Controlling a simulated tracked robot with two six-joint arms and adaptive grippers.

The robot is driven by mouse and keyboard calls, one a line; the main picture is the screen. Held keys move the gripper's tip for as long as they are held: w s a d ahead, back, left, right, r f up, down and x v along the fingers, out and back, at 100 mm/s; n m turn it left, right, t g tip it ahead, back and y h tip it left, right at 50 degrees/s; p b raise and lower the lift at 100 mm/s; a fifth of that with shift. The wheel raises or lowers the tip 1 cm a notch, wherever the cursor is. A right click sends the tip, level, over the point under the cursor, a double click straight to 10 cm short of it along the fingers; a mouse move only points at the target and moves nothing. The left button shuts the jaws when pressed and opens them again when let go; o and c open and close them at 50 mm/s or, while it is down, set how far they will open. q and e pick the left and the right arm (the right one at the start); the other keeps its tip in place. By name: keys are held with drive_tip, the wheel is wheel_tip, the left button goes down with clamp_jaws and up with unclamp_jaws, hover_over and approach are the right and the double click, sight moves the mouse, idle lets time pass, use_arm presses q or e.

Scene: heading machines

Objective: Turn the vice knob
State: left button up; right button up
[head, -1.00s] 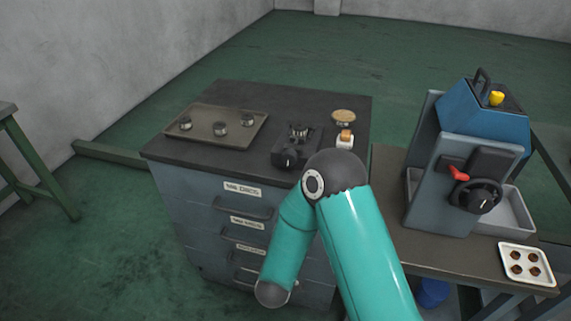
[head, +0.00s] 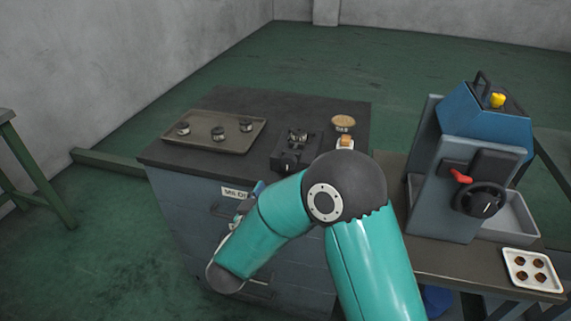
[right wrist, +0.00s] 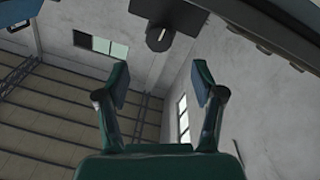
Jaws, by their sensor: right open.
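The small black vice (head: 297,142) stands on the dark top of the drawer cabinet. Its round knob (head: 289,161) with a white mark faces the front. A dark round knob with a pale mark (right wrist: 159,38), which looks like the vice knob, shows at the top centre of the right wrist view. My right gripper (right wrist: 160,82) is open there, its two fingers apart with nothing between them, and the knob appears beyond the fingertips. In the head view my right forearm hides most of this gripper, in front of the drawers. My left gripper is not in view.
A blue-grey machine (head: 455,175) with a handwheel and a white tray (head: 533,271) stand on the right table.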

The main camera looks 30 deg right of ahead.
sight(287, 165)
drive_tip(key=p+x, duration=0.1)
drive_tip(key=x, duration=0.8)
